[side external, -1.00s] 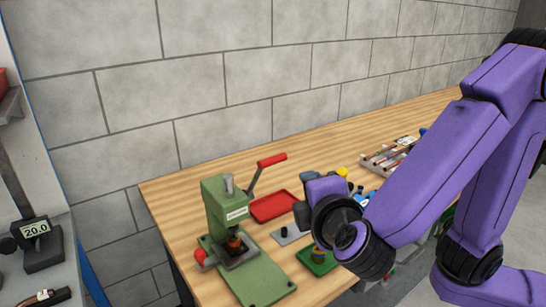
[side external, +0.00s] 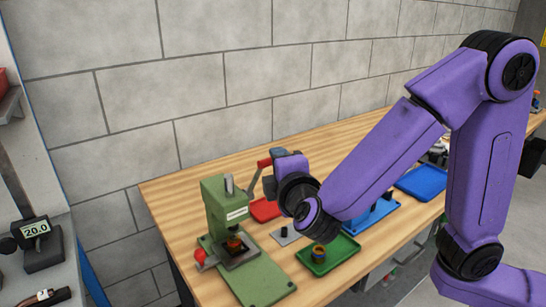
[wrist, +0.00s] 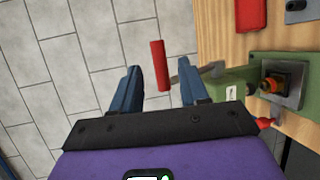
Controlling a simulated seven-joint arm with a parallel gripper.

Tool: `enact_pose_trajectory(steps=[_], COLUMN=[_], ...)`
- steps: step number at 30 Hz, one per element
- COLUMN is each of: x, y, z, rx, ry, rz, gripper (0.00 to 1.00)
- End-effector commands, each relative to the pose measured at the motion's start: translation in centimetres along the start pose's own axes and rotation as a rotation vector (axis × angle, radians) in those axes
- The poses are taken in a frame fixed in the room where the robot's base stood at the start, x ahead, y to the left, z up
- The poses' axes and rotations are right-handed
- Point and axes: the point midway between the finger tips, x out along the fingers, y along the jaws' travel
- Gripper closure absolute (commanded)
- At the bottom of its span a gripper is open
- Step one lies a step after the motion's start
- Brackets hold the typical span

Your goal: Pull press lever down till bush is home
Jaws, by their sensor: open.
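The green press (side external: 226,212) stands at the left end of the bench. Its lever (side external: 254,180) slopes up and to the right, with a red grip (side external: 264,163) at its end. An orange-coloured bush (side external: 234,244) sits under the ram on the press's dark plate; how far it is seated I cannot tell. My gripper (wrist: 159,76) is open and empty. In the wrist view the red grip (wrist: 160,66) appears in the gap between the two fingers, closer to the right one, with no contact visible. In the side view my gripper hides part of the area beside the lever.
A grey plate with a black peg (side external: 286,236) and a green tray (side external: 343,250) holding a small part lie to the right. A blue fixture (side external: 372,216) and blue tray (side external: 424,183) are farther right. A block wall is behind.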

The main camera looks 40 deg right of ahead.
Motion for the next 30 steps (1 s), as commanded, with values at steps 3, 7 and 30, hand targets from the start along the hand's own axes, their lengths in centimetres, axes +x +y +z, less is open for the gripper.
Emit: enact_pose_trajectory(steps=[3, 7, 30], x=[2.4, 4.3, 6.4], y=[0.0, -0.1, 0.0], z=[0.1, 0.1, 0.0], rx=[0.000, -0.001, 0.000], ry=[-0.006, -0.005, 0.000], rz=[-0.001, -0.002, -0.001], gripper=[0.56, 0.56, 1.00])
